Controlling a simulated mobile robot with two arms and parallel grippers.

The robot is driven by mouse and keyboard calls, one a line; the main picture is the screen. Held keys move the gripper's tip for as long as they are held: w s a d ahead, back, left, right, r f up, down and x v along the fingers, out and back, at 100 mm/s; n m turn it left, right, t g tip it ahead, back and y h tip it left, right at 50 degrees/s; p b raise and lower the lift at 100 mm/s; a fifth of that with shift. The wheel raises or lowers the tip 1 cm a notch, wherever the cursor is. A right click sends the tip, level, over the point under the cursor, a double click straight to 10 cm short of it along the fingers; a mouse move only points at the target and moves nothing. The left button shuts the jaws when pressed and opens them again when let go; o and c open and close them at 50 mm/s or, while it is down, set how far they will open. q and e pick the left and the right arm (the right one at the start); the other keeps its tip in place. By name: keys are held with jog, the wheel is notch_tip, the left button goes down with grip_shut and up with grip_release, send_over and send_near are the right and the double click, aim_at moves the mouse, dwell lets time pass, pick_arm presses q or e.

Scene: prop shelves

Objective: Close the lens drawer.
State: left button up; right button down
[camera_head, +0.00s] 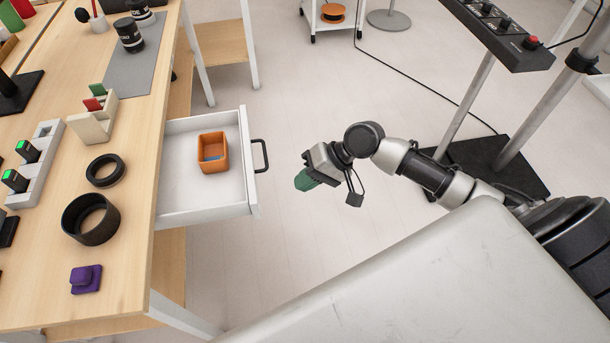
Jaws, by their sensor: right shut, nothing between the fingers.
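The lens drawer (181,204) is a white drawer standing open from the right side of the wooden table. Its front carries a black bar handle (262,156). An orange open box (213,152) sits inside it. My right gripper (303,181) has green fingertips, which are shut with nothing between them. It is to the right of the handle and slightly lower in the picture, with a clear gap and no contact. My left gripper is not in view.
The wooden table (135,270) holds black rings (92,222), a purple block (86,279) and a white rack (38,160). A control box (500,30) on a stand is at the upper right. The floor between drawer and stand is mostly clear, with a black cable across it.

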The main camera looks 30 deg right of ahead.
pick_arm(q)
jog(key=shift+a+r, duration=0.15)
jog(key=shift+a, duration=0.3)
pick_arm(e)
jog(key=w+a+f, duration=0.2)
jog(key=a+f, duration=0.2)
jog(key=a, duration=0.4)
jog(key=shift+w, duration=0.2)
